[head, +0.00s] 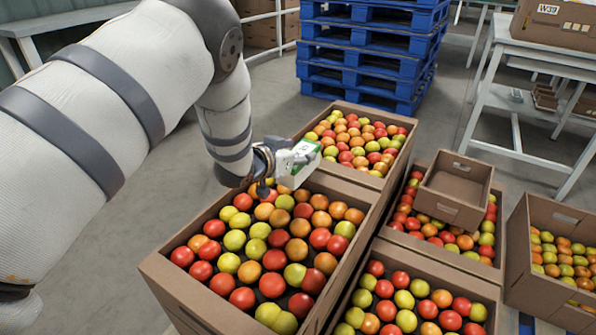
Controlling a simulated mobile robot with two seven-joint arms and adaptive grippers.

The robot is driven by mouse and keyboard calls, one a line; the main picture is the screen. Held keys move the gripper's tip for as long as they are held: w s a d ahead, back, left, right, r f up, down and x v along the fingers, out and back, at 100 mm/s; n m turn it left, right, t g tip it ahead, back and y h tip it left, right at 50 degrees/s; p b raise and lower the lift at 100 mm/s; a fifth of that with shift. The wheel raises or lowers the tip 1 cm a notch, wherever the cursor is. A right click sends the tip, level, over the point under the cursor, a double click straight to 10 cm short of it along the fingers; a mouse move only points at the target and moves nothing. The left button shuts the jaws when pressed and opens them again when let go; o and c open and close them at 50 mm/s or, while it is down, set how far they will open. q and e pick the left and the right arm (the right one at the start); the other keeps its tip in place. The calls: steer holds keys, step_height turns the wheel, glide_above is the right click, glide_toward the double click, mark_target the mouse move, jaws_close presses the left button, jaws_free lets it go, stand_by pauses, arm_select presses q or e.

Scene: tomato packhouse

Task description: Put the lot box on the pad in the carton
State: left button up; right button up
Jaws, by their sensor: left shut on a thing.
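My left gripper (279,161) hangs over the far part of the large front carton (165,279) of tomatoes, its arm coming in from the left. It is shut on a small white and green box (306,153), which appears to be the lot box, held tilted above the tomatoes near the carton's far edge. The gripper hides part of the box. A small empty-looking brown carton (455,185) sits on the tomatoes in another carton at right. I cannot make out a pad in any carton. My right gripper is out of view.
Other cartons of tomatoes stand close by: one behind (402,121), one at front (480,288) and one at far right (551,213). Blue pallets (370,50) are stacked at the back. A grey table (520,52) holds a box (555,22). Floor is clear at left.

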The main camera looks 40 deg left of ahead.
arm_select(q)
steer(key=shift+w+a+f, duration=0.2)
steer(key=shift+a+f, duration=0.05)
steer(key=shift+f, duration=0.15)
step_height(320, 180, down, 4)
steer(key=shift+w+a+r+b, duration=0.15)
steer(key=shift+r+b, duration=0.1)
steer(key=shift+b, duration=0.45)
steer(key=shift+r, duration=0.2)
steer(key=shift+f, duration=0.15)
steer(key=o, duration=1.3)
